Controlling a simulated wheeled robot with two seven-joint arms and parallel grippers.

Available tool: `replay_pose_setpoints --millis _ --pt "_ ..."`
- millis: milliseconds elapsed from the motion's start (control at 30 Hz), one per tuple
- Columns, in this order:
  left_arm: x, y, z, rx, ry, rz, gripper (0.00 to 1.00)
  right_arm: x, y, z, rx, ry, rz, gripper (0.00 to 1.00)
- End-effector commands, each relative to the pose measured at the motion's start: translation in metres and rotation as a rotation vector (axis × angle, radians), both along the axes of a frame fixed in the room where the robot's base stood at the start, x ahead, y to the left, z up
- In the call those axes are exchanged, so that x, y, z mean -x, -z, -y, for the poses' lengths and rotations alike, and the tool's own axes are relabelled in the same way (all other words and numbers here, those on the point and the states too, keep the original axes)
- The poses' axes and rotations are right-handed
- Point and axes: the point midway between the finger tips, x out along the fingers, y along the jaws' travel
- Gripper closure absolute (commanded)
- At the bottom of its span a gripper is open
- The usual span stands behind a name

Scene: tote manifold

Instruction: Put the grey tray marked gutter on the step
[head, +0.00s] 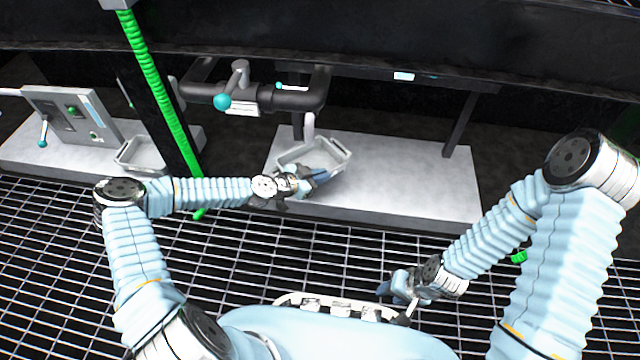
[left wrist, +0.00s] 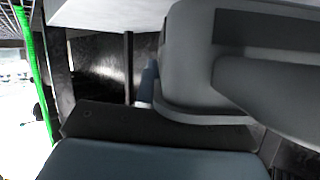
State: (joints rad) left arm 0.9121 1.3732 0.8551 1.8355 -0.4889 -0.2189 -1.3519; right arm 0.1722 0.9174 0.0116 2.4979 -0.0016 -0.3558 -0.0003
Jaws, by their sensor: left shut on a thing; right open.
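A grey tray (head: 338,151) is at the left part of the pale step (head: 420,182), below the black pipe. My left gripper (head: 318,176) is at its near side and shut on it. The tray fills the right of the left wrist view (left wrist: 185,60), close to the fingers. Whether its underside touches the step is hard to tell, and no marking on it is readable. A second grey tray (head: 141,155) sits on the left platform. My right gripper (head: 394,290) is open and empty, low over the grating near my base.
A black pipe with a teal-ended valve handle (head: 223,101) hangs above the step. A green hose (head: 160,90) runs down left of my left gripper. A control box (head: 75,115) stands on the left platform. The step's right part is clear.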

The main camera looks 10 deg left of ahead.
Motion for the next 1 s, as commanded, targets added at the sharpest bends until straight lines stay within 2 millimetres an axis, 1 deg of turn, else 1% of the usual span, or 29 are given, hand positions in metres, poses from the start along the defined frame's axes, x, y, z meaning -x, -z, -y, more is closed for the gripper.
replay_pose_setpoints --millis 167,300,333,667,700,833,867,1000 --pt "0.0 0.018 0.0 0.001 0.0 0.001 1.0 0.0 0.006 0.0 0.0 0.001 0.002 0.57" --pt "0.0 0.04 0.0 0.001 -0.001 0.001 1.0 -0.001 0.013 0.0 0.0 0.002 0.002 0.57" --pt "0.0 0.043 0.0 0.001 -0.001 0.001 1.0 -0.001 0.013 0.0 0.0 0.002 0.002 0.57" --pt "0.0 0.045 0.0 0.0 0.0 0.002 1.0 -0.001 0.012 0.0 0.001 0.002 0.003 0.57" --pt "0.0 0.045 0.0 -0.001 0.0 0.001 0.89 -0.001 0.012 0.0 0.001 0.002 0.003 0.57" --pt "0.0 0.045 0.0 -0.001 0.0 0.001 0.69 -0.001 0.012 0.0 0.001 0.002 0.003 0.57" --pt "0.0 0.045 0.0 -0.001 0.0 0.001 0.66 -0.001 0.012 0.0 0.001 0.002 0.003 0.57" --pt "0.0 0.045 0.0 0.0 0.001 0.001 0.66 -0.001 0.012 0.0 0.001 0.002 0.003 0.57"
